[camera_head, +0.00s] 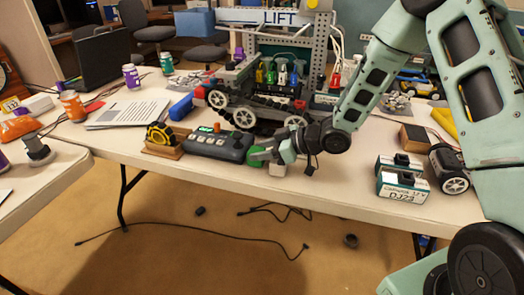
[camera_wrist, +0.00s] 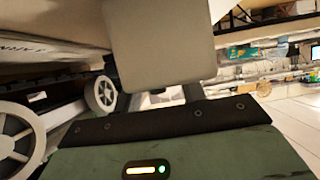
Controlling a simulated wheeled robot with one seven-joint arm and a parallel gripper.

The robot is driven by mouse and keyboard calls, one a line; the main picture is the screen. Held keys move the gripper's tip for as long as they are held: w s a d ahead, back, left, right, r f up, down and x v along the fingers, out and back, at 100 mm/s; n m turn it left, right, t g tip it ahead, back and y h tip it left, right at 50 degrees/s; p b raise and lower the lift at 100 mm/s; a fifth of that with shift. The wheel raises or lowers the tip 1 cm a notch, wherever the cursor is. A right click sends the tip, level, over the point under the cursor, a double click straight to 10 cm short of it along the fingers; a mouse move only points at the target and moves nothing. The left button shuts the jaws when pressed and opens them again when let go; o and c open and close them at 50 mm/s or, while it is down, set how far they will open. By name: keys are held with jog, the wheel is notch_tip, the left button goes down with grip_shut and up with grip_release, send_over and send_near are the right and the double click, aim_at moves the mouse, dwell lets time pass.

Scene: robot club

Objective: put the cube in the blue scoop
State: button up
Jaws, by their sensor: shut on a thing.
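My gripper (camera_head: 270,154) is low over the front edge of the table, just right of the grey control box. It is shut on a pale grey cube (camera_head: 278,170), which shows just below the fingers. In the wrist view the cube (camera_wrist: 160,45) fills the top middle, close to the dark pad of my finger; the contact itself is partly hidden. A blue object (camera_head: 182,107), which looks like the blue scoop, lies left of the wheeled robot, beside the paper sheets. Its hollow is too small to make out.
The wheeled robot (camera_head: 262,100) stands behind my gripper. The control box (camera_head: 218,146) and a yellow-and-black device (camera_head: 163,140) lie left of it along the front edge. Battery packs (camera_head: 402,183) stand to the right. Cans and paper sheets (camera_head: 128,114) are at the left.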

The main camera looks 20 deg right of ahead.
jog(key=shift+f, duration=0.3)
jog(key=o, duration=1)
jog(key=shift+r, duration=0.1)
jog(key=shift+c, duration=0.2)
jog(key=shift+b, duration=0.5)
